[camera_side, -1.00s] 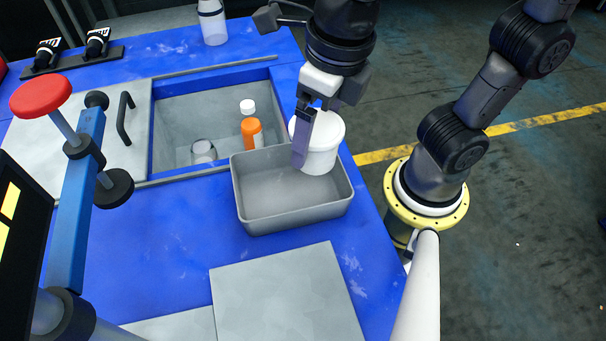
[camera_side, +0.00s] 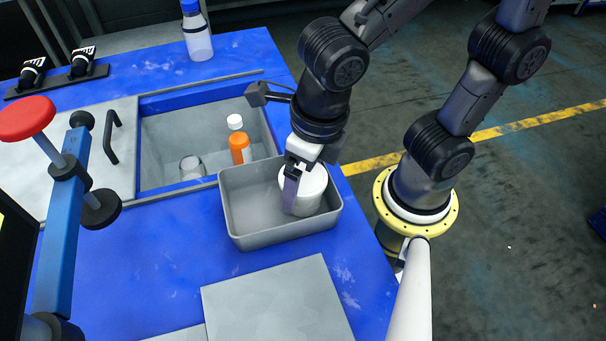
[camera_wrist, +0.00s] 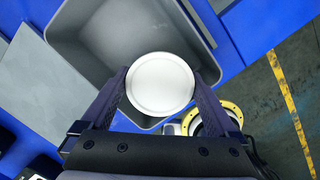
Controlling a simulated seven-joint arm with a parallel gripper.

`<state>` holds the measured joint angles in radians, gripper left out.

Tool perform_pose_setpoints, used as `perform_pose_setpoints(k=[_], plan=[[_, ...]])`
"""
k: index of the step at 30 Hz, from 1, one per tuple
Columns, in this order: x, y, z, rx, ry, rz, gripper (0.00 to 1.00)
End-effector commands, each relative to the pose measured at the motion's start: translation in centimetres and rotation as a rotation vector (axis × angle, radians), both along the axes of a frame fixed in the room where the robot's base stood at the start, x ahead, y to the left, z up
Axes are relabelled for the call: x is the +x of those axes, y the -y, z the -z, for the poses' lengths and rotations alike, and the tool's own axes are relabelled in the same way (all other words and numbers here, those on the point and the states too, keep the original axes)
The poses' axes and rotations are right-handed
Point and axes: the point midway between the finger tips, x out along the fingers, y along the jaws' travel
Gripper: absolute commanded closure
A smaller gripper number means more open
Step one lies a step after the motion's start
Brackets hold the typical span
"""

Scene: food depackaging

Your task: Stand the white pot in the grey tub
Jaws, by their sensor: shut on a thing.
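The white pot (camera_side: 310,190) is upright inside the right part of the grey tub (camera_side: 245,239), its lower part below the tub's rim. I cannot tell whether its base touches the tub floor. My gripper (camera_side: 293,184) is shut on the pot, with one finger in front of it in the side view. In the wrist view the pot's round white top (camera_wrist: 160,84) lies between the two fingers of my gripper (camera_wrist: 160,92). The grey tub (camera_wrist: 75,50) shows behind it, with free floor to the left of the pot.
A sunken bin (camera_side: 160,135) behind the tub holds an orange bottle (camera_side: 240,148), a white-capped bottle (camera_side: 235,122) and a clear jar (camera_side: 191,167). A grey plate (camera_side: 275,305) lies in front of the tub. A red-topped post (camera_side: 27,118) stands at left.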

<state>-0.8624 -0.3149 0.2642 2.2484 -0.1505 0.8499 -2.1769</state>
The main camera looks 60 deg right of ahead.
Motion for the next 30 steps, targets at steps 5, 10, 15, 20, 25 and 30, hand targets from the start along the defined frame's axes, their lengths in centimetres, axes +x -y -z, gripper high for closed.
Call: perform_pose_setpoints(k=[5, 10, 15, 20, 25, 30], plan=[[0.0, 0.0, 0.1, -0.001, 0.0, 0.0, 0.0], [0.0, 0.0, -0.1, 0.0, 0.0, 0.0, 0.0], [-0.2, -0.1, -1.9, 0.004, 0.003, 0.0, 0.0], [-0.6, -0.1, -5.0, 0.006, 0.004, -0.001, 0.0], [-1.2, -0.1, -8.5, 0.005, 0.004, -0.001, 0.0], [-1.6, -0.1, -10.9, 0.002, 0.002, -0.001, 0.0]])
